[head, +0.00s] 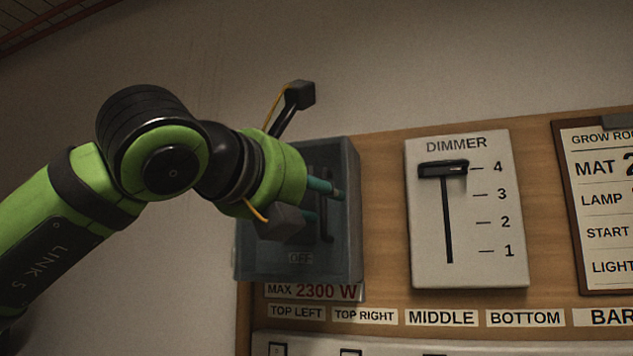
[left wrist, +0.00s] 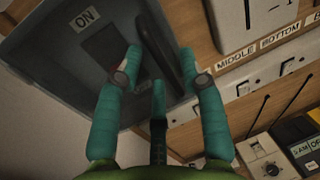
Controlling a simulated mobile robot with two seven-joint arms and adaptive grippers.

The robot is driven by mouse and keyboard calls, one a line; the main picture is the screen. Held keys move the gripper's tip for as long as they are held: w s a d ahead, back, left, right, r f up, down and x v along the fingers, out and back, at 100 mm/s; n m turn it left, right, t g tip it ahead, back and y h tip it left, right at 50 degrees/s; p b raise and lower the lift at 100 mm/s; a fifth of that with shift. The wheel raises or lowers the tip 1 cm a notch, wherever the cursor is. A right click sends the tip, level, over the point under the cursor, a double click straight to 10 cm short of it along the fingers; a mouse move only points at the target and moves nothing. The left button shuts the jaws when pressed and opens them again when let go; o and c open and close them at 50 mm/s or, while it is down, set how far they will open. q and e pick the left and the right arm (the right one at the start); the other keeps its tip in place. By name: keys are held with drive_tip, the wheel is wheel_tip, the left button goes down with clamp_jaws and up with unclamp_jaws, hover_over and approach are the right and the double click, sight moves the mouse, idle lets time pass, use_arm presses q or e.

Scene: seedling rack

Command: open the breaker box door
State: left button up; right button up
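The breaker box (head: 345,262) is a dark grey box at the left end of the wooden board, with an "OFF" label low on its front. Its door looks shut. In the left wrist view the box (left wrist: 60,65) fills the upper left, with an "ON" label and a dark upright handle bar (left wrist: 152,40). My left gripper (head: 335,192) is in front of the box and covers much of it. In the left wrist view its teal fingers (left wrist: 160,66) are spread, with the bar between their tips. I cannot tell whether they touch it. My right gripper is not in view.
A white dimmer panel (head: 480,250) with a black slider near 4 is right of the box. A framed notice (head: 600,205) is further right. Labels and a white switch strip (head: 300,346) run below. The wall left of the board is bare.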

use_arm(q)
drive_tip(key=shift+w+d, duration=0.2)
drive_tip(key=shift+w, duration=0.15)
clamp_jaws()
drive_tip(key=shift+s+a, duration=0.1)
